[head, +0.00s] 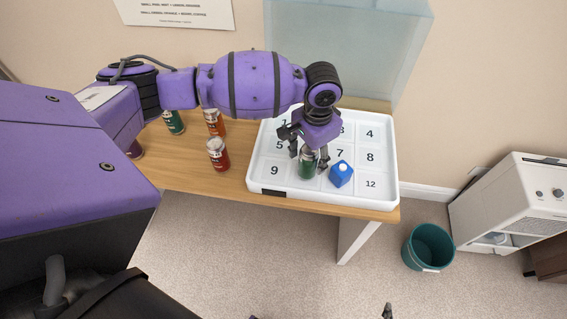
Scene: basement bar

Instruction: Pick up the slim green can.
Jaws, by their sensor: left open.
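A green can (307,168) with a silver top stands upright in the white numbered tray (392,190), just right of the cell marked 9. My left gripper (309,158) reaches down over it from above, with its open fingers on either side of the can; I cannot tell whether they touch it. Another green can (174,124) stands on the wooden table at the left, partly hidden by my left arm. I cannot tell from this view which is the slimmer.
An orange can (214,121) and a red can (218,154) stand left of the tray on the table (185,178). A translucent bluish box (345,45) rises behind; a teal bin (428,247) is on the floor.

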